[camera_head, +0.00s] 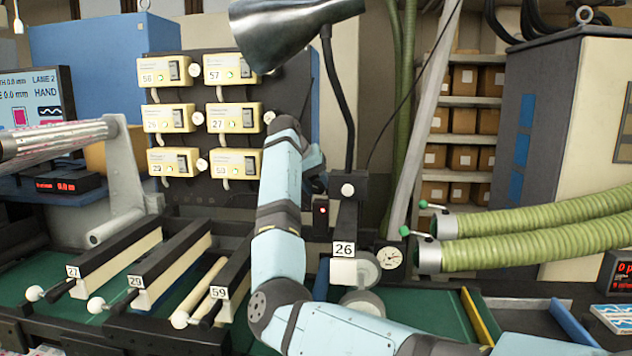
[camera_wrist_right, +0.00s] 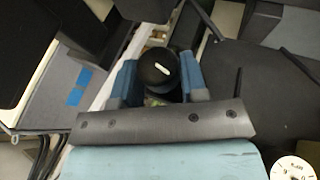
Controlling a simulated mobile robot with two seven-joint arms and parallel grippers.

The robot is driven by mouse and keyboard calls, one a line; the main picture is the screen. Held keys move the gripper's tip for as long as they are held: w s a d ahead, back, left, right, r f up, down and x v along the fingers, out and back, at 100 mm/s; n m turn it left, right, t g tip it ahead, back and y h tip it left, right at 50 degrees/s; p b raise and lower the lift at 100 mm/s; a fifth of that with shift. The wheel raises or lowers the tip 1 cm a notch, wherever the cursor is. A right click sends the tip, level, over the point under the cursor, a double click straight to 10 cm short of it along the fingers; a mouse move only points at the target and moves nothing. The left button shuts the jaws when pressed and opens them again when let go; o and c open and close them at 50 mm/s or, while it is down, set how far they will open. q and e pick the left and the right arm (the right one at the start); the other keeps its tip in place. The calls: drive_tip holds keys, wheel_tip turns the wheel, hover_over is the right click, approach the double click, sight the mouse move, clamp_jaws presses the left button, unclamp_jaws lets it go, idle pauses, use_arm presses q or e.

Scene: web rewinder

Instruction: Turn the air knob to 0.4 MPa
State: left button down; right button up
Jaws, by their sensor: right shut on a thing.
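In the right wrist view, a round black knob (camera_wrist_right: 160,70) with a white pointer mark sits between the blue fingers of my right gripper (camera_wrist_right: 158,82). The gripper is shut on the knob from both sides. In the head view my right arm rises in front of the machine, and my right gripper (camera_head: 316,178) is partly hidden behind its own wrist. I cannot pick out the knob there. A round white gauge (camera_head: 389,257) stands right of the number 26 tag; its needle is too small to read. A gauge dial (camera_wrist_right: 293,168) is cut off in the wrist view's corner. My left gripper is not in view.
A black lamp stem (camera_head: 338,90) with a metal shade (camera_head: 285,35) stands close to my right wrist. Yellow numbered boxes (camera_head: 233,117) fill the panel on the left. Numbered levers (camera_head: 140,285) lie in front. Green hoses (camera_head: 540,240) are on the right.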

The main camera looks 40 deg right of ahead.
drive_tip(key=shift+s+d+r+t+y, duration=0.1)
drive_tip(key=shift+t+y, duration=0.2)
drive_tip(key=shift+t, duration=0.1)
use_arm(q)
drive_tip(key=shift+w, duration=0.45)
use_arm(e)
drive_tip(key=shift+t+y, duration=0.3)
drive_tip(key=shift+t, duration=0.1)
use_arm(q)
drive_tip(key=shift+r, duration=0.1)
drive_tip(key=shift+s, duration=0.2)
use_arm(e)
drive_tip(key=o, duration=0.9)
